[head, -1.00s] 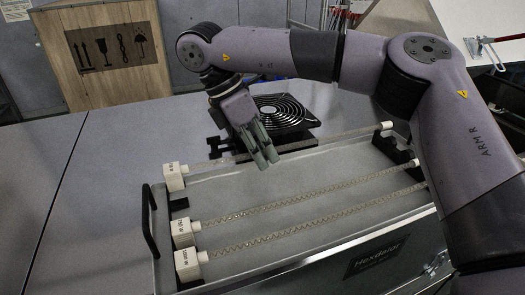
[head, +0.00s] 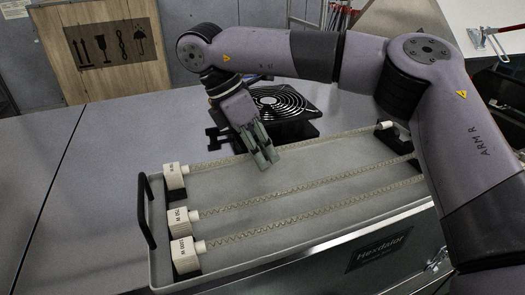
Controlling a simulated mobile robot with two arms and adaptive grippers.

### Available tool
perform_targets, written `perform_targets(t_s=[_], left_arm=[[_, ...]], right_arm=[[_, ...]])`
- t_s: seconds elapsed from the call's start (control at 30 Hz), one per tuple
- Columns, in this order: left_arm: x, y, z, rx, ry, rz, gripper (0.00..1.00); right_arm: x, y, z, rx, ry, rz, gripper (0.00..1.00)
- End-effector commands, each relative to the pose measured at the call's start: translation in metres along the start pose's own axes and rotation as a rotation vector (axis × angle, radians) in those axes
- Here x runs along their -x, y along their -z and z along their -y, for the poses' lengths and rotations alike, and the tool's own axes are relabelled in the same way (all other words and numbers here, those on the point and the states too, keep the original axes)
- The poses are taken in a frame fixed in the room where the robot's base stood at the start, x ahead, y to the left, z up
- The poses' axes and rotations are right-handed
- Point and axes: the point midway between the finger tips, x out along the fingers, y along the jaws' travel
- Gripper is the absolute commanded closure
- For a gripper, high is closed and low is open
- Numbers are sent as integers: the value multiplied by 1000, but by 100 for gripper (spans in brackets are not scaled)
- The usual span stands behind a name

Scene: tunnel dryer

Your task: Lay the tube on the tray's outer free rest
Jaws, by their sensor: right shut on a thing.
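The tube (head: 325,138) is a thin clear rod with a coil inside, a white labelled block at its left end and a small white cap at its right. My right gripper (head: 265,157) is shut on it near its middle. It lies level along the far side of the grey tray (head: 154,248). Its left block is just over a black rest (head: 177,196), mostly hidden beneath it; whether they touch I cannot tell. Its right cap is close by the black rest part (head: 398,137) at the tray's right end. My left gripper is out of view.
Two similar tubes, a middle one (head: 300,192) and a near one (head: 300,219), lie in the tray. A black handle (head: 146,211) stands at its left end. A black fan (head: 282,103) stands behind the tray. The table at left is clear.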

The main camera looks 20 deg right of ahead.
Motion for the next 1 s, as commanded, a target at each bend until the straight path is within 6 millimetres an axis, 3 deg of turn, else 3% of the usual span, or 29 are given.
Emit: perform_targets(t_s=[0.03, 0.07, 0.4, 0.77, 1.0], left_arm=[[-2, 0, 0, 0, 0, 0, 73], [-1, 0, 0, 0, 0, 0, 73], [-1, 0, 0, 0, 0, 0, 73], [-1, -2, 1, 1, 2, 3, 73], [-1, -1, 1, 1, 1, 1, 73]], right_arm=[[-2, 1, 0, 0, 0, 0, 100], [-1, 0, 0, 0, -1, -1, 89], [-1, 0, 0, 0, 0, 0, 67], [4, 0, 0, 0, 0, 0, 67], [45, 0, -1, -4, -5, 4, 67]])
